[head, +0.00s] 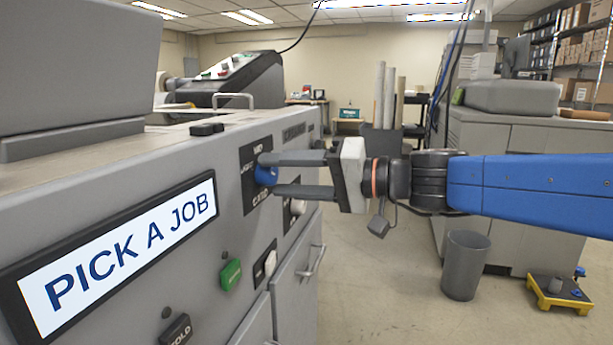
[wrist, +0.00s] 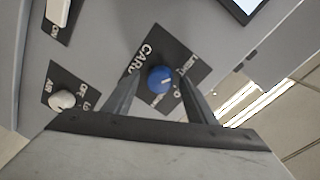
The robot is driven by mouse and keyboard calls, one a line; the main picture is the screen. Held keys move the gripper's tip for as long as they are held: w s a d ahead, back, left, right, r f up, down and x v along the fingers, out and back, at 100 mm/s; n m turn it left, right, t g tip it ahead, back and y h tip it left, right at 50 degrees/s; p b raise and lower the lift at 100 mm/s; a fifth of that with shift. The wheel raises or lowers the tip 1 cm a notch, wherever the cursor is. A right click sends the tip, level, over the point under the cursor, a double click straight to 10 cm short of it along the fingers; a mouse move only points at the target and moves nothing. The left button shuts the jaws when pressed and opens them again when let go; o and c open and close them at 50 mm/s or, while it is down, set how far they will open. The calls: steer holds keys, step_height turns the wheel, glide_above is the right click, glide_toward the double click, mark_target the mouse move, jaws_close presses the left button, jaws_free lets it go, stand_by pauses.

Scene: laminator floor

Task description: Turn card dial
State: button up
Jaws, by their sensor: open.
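The card dial is a blue round knob (head: 265,174) on a black label plate on the front of the grey machine. In the wrist view the blue knob (wrist: 160,79) sits on its plate, with "CARD" readable on one side. My gripper (head: 268,174) is open, pointing at the panel, with one finger above and one below the knob in the head view. In the wrist view my fingertips (wrist: 160,82) lie on either side of the knob. I cannot tell whether they touch it. Part of the knob is hidden by the upper finger in the head view.
A lit "PICK A JOB" screen (head: 120,255) is left of the dial. Below are a green button (head: 230,274) and a black "COLD" button (head: 175,331). A white knob (wrist: 62,100) on an "AIR" plate is nearby. A grey bin (head: 466,266) and yellow cart (head: 560,294) stand right on open floor.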

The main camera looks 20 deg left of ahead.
steer(key=w+d+r, duration=0.1)
steer(key=d, duration=1.6)
steer(key=shift+d+r, duration=0.15)
steer(key=shift+r, duration=0.1)
steer(key=s+d+f+m+t+h, duration=0.2)
steer(key=d+f+h, duration=0.4)
steer(key=d+f, duration=0.8)
steer(key=s+d+f+m+t+h, duration=0.2)
steer(key=s+d+f+h, duration=0.3)
steer(key=d+f, duration=0.9)
steer(key=d+m+h, duration=0.1)
steer(key=h, duration=0.1)
steer(key=shift+s+d+f+t+h, duration=0.2)
steer(key=shift+d+f+t+h, duration=0.1)
steer(key=shift+f+t, duration=0.1)
steer(key=d+f+h, duration=0.1)
steer(key=d, duration=0.1)
steer(key=s+d+f+h, duration=0.1)
steer(key=d, duration=0.2)
steer(key=s+d+f+m+h, duration=0.1)
steer(key=d, duration=0.2)
steer(key=shift+s+d+f+t, duration=0.2)
steer(key=shift+s+f+t, duration=0.1)
steer(key=shift+t, duration=0.1)
steer(key=shift+c, duration=0.2)
